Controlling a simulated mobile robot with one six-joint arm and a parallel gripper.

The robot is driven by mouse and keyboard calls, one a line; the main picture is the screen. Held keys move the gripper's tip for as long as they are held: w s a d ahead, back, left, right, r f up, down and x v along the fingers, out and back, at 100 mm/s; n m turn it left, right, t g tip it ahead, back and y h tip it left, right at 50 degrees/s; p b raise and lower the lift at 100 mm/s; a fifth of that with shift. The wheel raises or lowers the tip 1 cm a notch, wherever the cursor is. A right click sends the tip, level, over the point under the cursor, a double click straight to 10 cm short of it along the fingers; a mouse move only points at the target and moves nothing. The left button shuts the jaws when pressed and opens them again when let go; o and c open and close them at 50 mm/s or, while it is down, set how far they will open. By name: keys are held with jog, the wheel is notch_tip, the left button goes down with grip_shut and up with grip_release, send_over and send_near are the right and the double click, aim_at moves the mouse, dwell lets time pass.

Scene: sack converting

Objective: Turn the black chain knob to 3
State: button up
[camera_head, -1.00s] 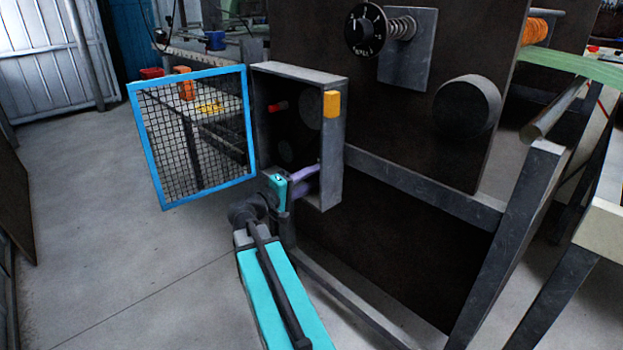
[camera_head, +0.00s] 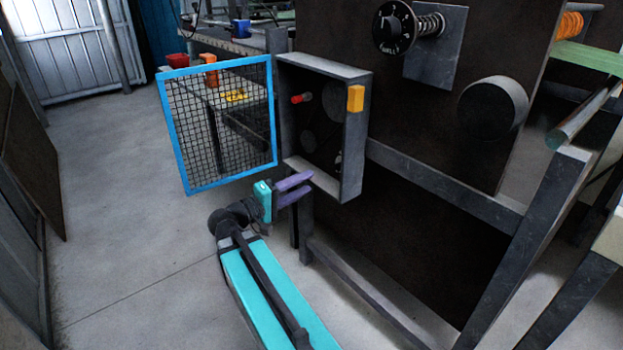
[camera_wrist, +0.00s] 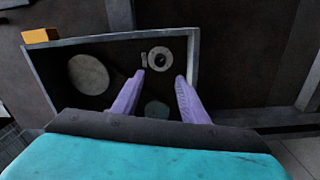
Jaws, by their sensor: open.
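A black round knob (camera_head: 394,27) with white marks sits on the upper panel, in front of a coil spring; its setting is too small to read. Inside the open box (camera_head: 353,150) a pale ring with a dark centre (camera_wrist: 160,57) shows in the wrist view, with a small pale tag on its left. I cannot tell which of these is the chain knob. My gripper (camera_head: 309,184) is open and empty at the box's lower front edge. In the wrist view its purple fingers (camera_wrist: 160,78) point into the box, with the ring just beyond the tips, apart from them.
A blue-framed mesh door (camera_head: 274,110) stands open on the box's left. A yellow block (camera_head: 355,98) is on the box's right edge, and a red peg (camera_head: 301,98) is inside. A grey cylinder (camera_head: 492,108) juts from the panel. The floor (camera_head: 120,215) at left is clear.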

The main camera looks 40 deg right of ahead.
jog(key=shift+w+a, duration=0.1)
jog(key=shift+a, duration=0.8)
jog(key=s+a+f+n+g+y+p, duration=0.1)
jog(key=s+a+f+n+y+p, duration=0.1)
jog(key=s+a+f+y+p, duration=0.55)
jog(key=s+a+f+n+g+y+p, duration=0.1)
jog(key=s+a+f+n+y+p, duration=0.15)
jog(key=s+a+f+p, duration=0.95)
jog(key=s+a+f+g+y+p, duration=0.1)
jog(key=s+a+f+y+p, duration=0.2)
jog(key=a, duration=0.4)
jog(key=s+a+f+m+g+y+p, duration=0.1)
jog(key=s+a+f+y+p, duration=0.2)
jog(key=a+f+y+p, duration=0.1)
jog(key=a+f+y, duration=0.1)
jog(key=a+f, duration=0.1)
jog(key=a, duration=0.1)
jog(key=shift+s+a+f, duration=0.15)
jog(key=shift+f, duration=0.1)
